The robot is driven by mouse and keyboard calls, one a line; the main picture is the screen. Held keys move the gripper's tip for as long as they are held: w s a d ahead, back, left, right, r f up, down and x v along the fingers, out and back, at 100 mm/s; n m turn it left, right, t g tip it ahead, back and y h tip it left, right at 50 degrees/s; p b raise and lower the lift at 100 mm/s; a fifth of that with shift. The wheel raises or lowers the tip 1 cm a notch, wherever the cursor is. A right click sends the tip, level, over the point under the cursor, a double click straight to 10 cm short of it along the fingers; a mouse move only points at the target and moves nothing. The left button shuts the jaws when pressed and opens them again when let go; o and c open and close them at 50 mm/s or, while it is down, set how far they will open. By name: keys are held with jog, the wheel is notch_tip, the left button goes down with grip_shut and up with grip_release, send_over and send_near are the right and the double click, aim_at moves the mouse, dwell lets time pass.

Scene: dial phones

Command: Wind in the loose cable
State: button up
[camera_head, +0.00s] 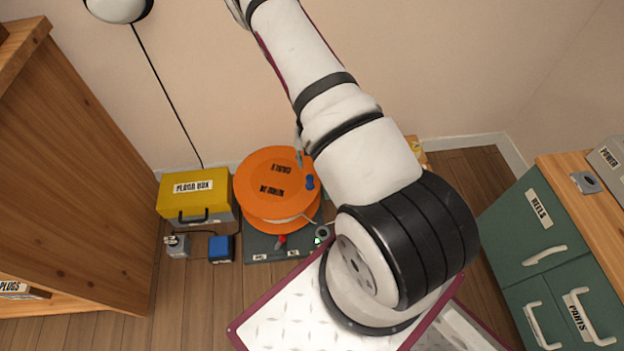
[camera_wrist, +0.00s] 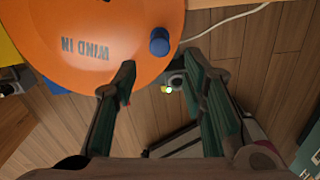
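The orange cable reel (camera_head: 262,172) with upside-down lettering sits on a dark base plate (camera_head: 262,248) on the floor. A blue knob (camera_head: 310,183) stands near the right rim of its top. In the wrist view the reel (camera_wrist: 60,30) fills the upper left and the knob (camera_wrist: 159,41) stands upright near its edge. A pale loose cable (camera_wrist: 235,18) runs from beside the reel across the floor to the upper right. My gripper (camera_wrist: 159,64) is open and empty, its fingers spread with the knob beyond the gap between the tips. My arm hides part of the base plate in the head view.
A yellow floor box (camera_head: 205,202) stands left of the reel, with a small blue block (camera_head: 221,248) and grey block (camera_head: 177,248) in front. A red lever (camera_head: 281,240) is at the reel's front. A wooden cabinet (camera_head: 75,170) is left, green drawers (camera_head: 540,255) right.

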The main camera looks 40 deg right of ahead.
aim_at(310, 177)
notch_tip(310, 177, down, 11)
jog(key=b, duration=0.4)
jog(key=shift+r, duration=0.1)
jog(key=shift+c, duration=0.4)
grip_shut()
